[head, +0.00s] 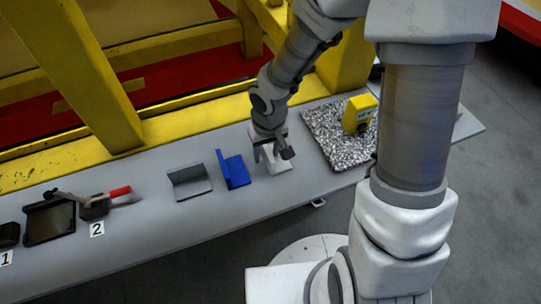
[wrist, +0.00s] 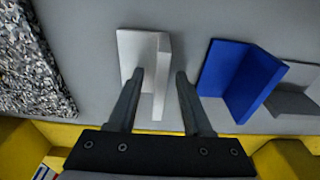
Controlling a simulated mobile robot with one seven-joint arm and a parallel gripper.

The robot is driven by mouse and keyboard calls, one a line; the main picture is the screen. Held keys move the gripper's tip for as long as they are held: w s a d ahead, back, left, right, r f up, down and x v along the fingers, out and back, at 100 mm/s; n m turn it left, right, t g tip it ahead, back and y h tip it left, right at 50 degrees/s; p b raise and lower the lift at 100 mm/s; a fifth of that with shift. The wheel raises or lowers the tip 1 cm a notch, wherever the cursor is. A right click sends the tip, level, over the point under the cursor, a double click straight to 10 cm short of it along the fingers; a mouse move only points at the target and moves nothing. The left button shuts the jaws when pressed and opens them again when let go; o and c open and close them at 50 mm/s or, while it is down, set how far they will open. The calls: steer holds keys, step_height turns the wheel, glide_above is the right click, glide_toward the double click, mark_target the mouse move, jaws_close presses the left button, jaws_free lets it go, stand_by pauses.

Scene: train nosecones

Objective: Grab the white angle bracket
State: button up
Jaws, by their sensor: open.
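The white angle bracket (wrist: 136,47) lies on the grey table, its upright flange standing up from its base plate in the wrist view. In the head view the white bracket (head: 279,167) is partly hidden under my gripper (head: 271,154). My gripper also shows in the wrist view (wrist: 159,74), open, with its two fingers apart. The bracket's upright flange shows between the fingertips, and the left finger overlaps the base plate in the picture. Whether the fingers touch the bracket cannot be told.
A blue angle bracket (head: 233,170) stands close beside the white one, with a grey angle bracket (head: 189,182) beyond it. A speckled mat (head: 325,133) bears a yellow device (head: 359,113). A yellow frame (head: 185,115) runs along the table's back. Black items and a red-handled tool (head: 120,191) lie at left.

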steer(key=shift+f+b, duration=0.2)
steer(key=shift+b, duration=0.1)
stand_by(0.4)
jaws_close()
stand_by(0.3)
